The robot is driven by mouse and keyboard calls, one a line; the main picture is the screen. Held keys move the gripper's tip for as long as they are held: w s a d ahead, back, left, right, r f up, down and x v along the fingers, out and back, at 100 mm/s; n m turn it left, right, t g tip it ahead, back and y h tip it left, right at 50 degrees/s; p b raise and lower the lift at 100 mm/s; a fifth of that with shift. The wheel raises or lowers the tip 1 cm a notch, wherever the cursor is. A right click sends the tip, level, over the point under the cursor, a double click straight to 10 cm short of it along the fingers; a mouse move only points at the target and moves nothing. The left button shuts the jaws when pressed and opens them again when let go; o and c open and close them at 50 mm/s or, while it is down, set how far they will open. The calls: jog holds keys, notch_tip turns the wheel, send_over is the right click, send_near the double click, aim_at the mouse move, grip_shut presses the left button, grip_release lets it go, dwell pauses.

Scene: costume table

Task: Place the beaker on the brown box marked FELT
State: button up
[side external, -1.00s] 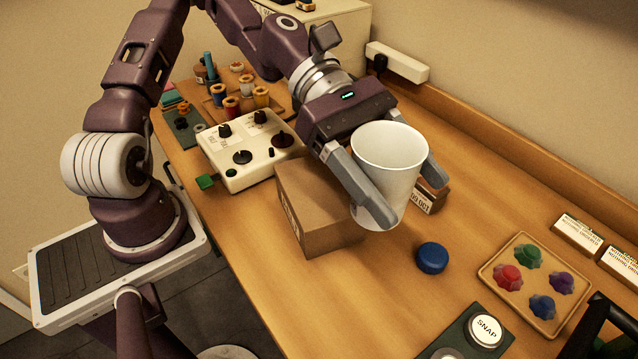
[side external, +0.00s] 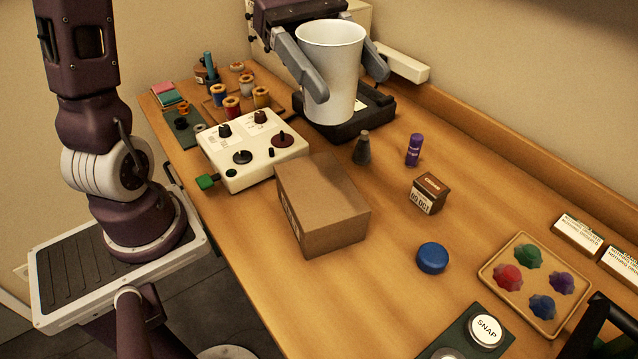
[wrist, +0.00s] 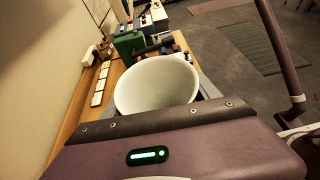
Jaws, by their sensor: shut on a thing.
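The beaker (side external: 331,70) is a white, tapered, open-topped vessel, held upright. My gripper (side external: 346,82) is shut on it, with one grey finger on each side. In the wrist view the beaker's wide mouth (wrist: 155,88) shows between the fingers, and it looks empty. The brown box (side external: 325,205) stands on the table in front of the beaker and lower, with its flat top clear. Small print on its left face is too small to read. The beaker is apart from the box, in front of a dark device at the back.
A cream control panel (side external: 252,150) with knobs stands left of the box. A dark flat device (side external: 345,127) lies under the beaker. A grey cone-shaped bottle (side external: 362,148), a purple tube (side external: 414,150), a small brown carton (side external: 430,193) and a blue disc (side external: 432,257) stand to the right.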

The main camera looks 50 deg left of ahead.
jog(key=r, duration=0.1)
jog(key=a+r, duration=0.1)
jog(key=r, duration=0.1)
jog(key=a+r, duration=0.1)
jog(key=shift+w+a+r, duration=0.1)
jog(key=shift+a+r, duration=0.15)
send_over(328, 195)
notch_tip(328, 195, down, 21)
jog(key=shift+f, duration=0.1)
jog(key=o, duration=1.4)
jog(key=shift+c, duration=0.2)
jog(key=v, duration=1.2)
jog(key=shift+s, duration=0.2)
